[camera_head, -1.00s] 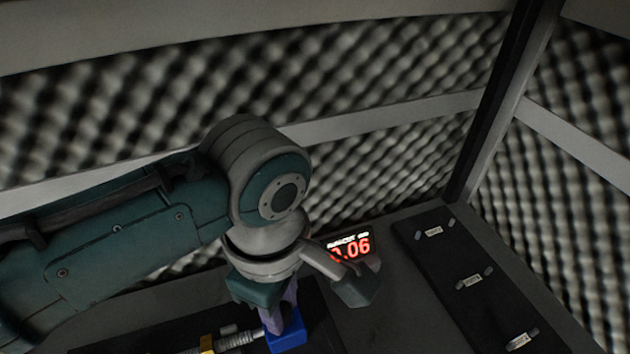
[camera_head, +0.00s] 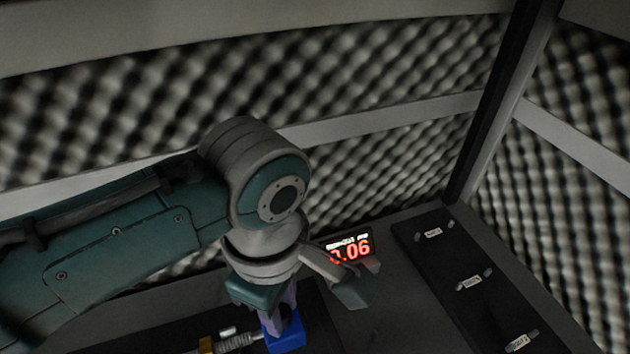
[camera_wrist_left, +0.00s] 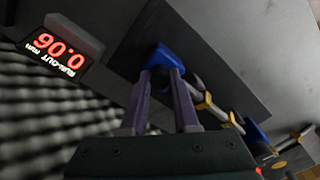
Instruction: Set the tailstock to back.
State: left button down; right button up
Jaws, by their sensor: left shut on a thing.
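My left gripper (camera_head: 284,318) points down, its two purple fingers shut on the upper part of a blue block (camera_head: 289,338), which looks like the tailstock. In the left wrist view the fingers (camera_wrist_left: 161,75) close on the same blue block (camera_wrist_left: 176,57), at one end of the dark base plate (camera_wrist_left: 225,45). A grey shaft (camera_head: 237,340) with a yellow-gold part (camera_head: 207,346) lies to its left in the head view. A second blue block (camera_wrist_left: 256,134) stands farther along in the wrist view. My right gripper is not in view.
A run-out display (camera_head: 350,249) with red digits, 0.06, stands behind and right of the blue block. A dark panel (camera_head: 462,260) with several small labelled pins lies to the right. Foam walls and a post (camera_head: 497,105) enclose the bench. Bare surface (camera_head: 385,310) lies between.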

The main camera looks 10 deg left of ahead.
pick_arm(q)
jog(key=shift+w+d, duration=0.4)
jog(key=shift+d, duration=0.25)
jog(key=shift+w+d, duration=0.4)
jog(key=shift+d, duration=0.2)
jog(key=c, duration=0.7)
grip_release()
jog(key=shift+w+d, duration=0.1)
jog(key=shift+o, duration=0.2)
notch_tip(320, 180, up, 10)
jog(key=p, duration=0.2)
